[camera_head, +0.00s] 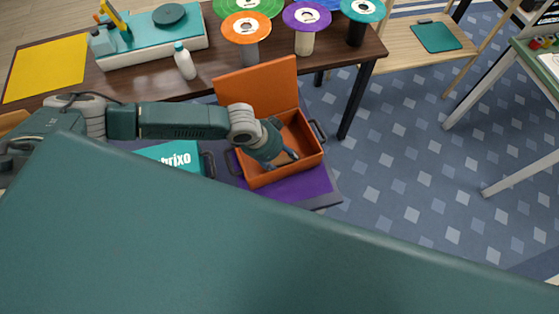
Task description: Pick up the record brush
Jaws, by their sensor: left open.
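I cannot make out the record brush for certain. My left gripper (282,157) reaches down into an open orange box (311,151) in the middle of the camera_head view. The gripper is open, with its fingers inside the box's walls. The hand and wrist cover part of the box's inside, so I cannot tell what lies under them. The box's orange lid (257,84) stands raised at its back. My right gripper is not in view.
The box stands on a purple mat (318,186), beside a teal case (172,155) with white lettering. Behind is a dark wooden table (215,65) with a turntable (150,40), a white bottle (185,62) and coloured discs on stands. Patterned floor lies open at right.

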